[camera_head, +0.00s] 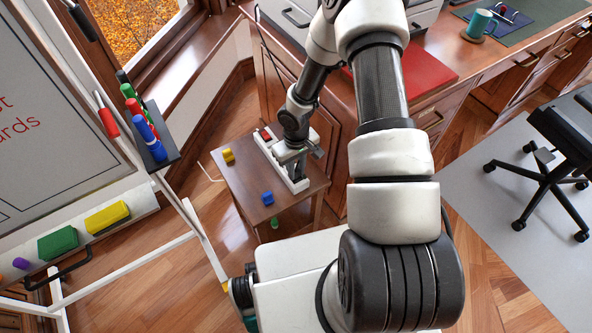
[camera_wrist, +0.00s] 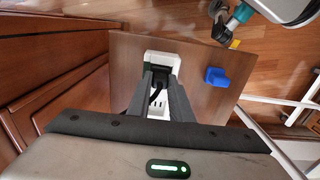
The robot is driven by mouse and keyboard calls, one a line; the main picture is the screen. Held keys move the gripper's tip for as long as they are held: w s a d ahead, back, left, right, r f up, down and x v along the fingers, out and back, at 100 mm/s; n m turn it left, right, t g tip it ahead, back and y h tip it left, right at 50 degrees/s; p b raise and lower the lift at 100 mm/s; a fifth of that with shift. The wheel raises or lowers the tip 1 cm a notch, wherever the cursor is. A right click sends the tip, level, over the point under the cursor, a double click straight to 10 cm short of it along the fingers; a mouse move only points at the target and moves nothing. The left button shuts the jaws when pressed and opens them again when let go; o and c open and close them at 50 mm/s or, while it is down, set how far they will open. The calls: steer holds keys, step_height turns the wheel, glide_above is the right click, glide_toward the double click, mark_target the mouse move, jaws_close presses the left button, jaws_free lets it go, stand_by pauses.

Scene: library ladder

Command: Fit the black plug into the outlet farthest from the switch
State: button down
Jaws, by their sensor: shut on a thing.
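A white power strip (camera_head: 296,183) lies on a small brown side table, with a red switch (camera_head: 265,134) at its far-left end. My gripper (camera_head: 296,168) is over the nearer half of the strip, away from the switch. In the wrist view its two grey fingers (camera_wrist: 160,78) point at the strip (camera_wrist: 164,58) and are shut on the black plug (camera_wrist: 157,88), whose dark cable shows between them. Outlet slots show in the strip between the fingers. The fingers hide most of the plug, and I cannot tell whether its prongs are in an outlet.
A blue plug (camera_head: 267,198) and a yellow plug (camera_head: 228,156) lie on the side table (camera_head: 237,182), beside the strip. A small green object (camera_head: 275,222) shows at its front edge. The wooden desk (camera_head: 345,110) stands close behind. A whiteboard stand (camera_head: 130,255) is at left.

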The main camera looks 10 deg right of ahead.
steer(key=shift+f, duration=0.2)
steer(key=c, duration=1.6)
jaws_free()
